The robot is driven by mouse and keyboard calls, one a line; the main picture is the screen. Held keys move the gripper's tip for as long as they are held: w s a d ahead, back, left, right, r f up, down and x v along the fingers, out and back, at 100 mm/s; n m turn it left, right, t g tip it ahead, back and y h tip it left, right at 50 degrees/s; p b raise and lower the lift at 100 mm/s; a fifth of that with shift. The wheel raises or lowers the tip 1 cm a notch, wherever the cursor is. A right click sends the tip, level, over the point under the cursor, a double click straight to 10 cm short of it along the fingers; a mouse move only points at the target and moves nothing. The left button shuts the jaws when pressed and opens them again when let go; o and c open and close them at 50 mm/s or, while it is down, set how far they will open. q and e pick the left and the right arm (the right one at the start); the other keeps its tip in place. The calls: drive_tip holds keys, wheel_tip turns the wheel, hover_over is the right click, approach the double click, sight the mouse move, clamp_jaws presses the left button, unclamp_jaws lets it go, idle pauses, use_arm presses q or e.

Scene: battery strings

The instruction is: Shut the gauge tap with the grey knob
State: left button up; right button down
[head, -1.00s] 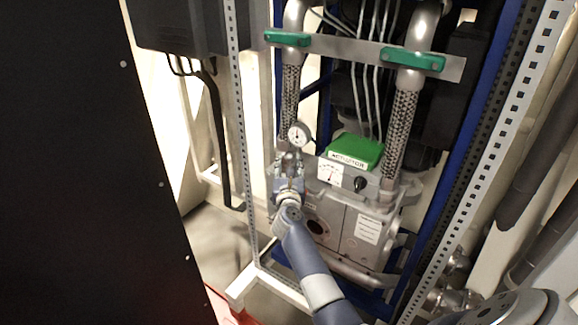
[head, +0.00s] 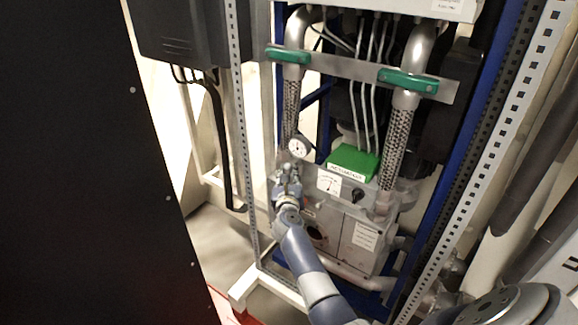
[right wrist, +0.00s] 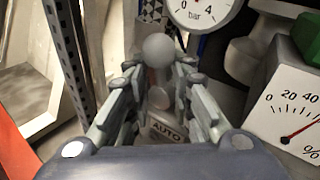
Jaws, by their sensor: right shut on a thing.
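The round grey knob (right wrist: 158,50) of the gauge tap shows in the right wrist view, just beyond and between the fingertips of my right gripper (right wrist: 153,85). The fingers are closed in on the knob's stem. The pressure gauge (head: 299,147) sits right above the tap; its white dial marked "bar" is also at the top of the right wrist view (right wrist: 204,8). In the head view my right gripper (head: 287,180) covers the tap, so the knob cannot be made out there. My left gripper is not in view.
The actuator box with a green top (head: 354,161), a percent dial and a black knob (head: 357,196) stands right of the tap. A perforated upright (head: 242,130) is close on the left. Braided hoses (head: 397,140) rise behind. A dark panel (head: 80,170) fills the far left.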

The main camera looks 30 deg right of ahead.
drive_tip(key=n+g+p, duration=0.1)
drive_tip(key=n+p, duration=0.1)
drive_tip(key=p, duration=0.3)
drive_tip(key=n+g+p, duration=0.1)
drive_tip(key=g+p, duration=0.1)
drive_tip(key=p, duration=0.3)
drive_tip(key=shift+w+a+n+y, duration=0.2)
drive_tip(key=shift+n+y, duration=0.1)
drive_tip(key=shift+n, duration=0.1)
drive_tip(key=shift+w+f+n+g+p, duration=0.1)
drive_tip(key=shift+f+n+g+p, duration=0.1)
drive_tip(key=shift+n+g+p, duration=0.55)
drive_tip(key=shift+f+n+g, duration=0.2)
drive_tip(key=shift+n+g, duration=0.15)
drive_tip(key=shift+g, duration=0.3)
drive_tip(key=shift+w+f+n+g+b, duration=0.1)
drive_tip(key=shift+f+n+g+b, duration=0.15)
drive_tip(key=shift+n+g+b, duration=0.2)
drive_tip(key=shift+f+n+g+h+b, duration=0.15)
drive_tip(key=shift+n+g+h+b, duration=0.65)
drive_tip(key=shift+n+g+b, duration=1.2)
drive_tip(key=shift+m+t+b, duration=0.45)
drive_tip(key=shift+m+b, duration=0.1)
drive_tip(key=shift+m, duration=0.1)
